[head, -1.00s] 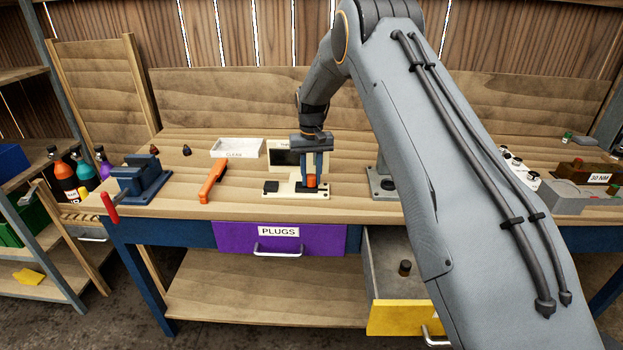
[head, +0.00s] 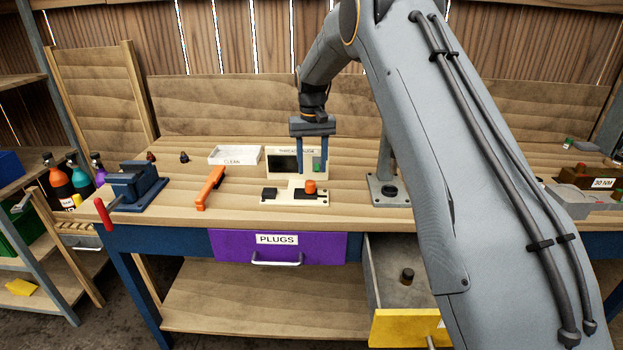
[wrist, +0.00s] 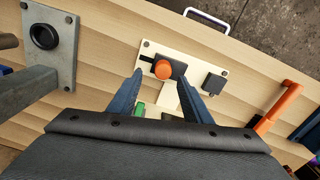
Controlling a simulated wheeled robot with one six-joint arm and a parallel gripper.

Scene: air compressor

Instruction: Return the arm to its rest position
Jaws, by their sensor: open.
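My gripper (head: 312,152) is open and empty, its two blue fingers pointing down above the workbench. In the head view it hangs over the cream thread gauge fixture (head: 295,200), in front of the gauge's upright panel. An orange cap (head: 310,187) stands on a dark block of the fixture, below and apart from the fingers. In the wrist view the fingers (wrist: 164,92) spread to either side, with the orange cap (wrist: 163,70) seen between and beyond them.
A purple PLUGS drawer (head: 278,247) is shut. A yellow-fronted drawer (head: 405,328) stands open with a dark plug (head: 407,276) inside. A blue vise (head: 137,187), orange tool (head: 210,188), CLEAN tray (head: 234,155) and grey post base (head: 389,192) stand on the bench.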

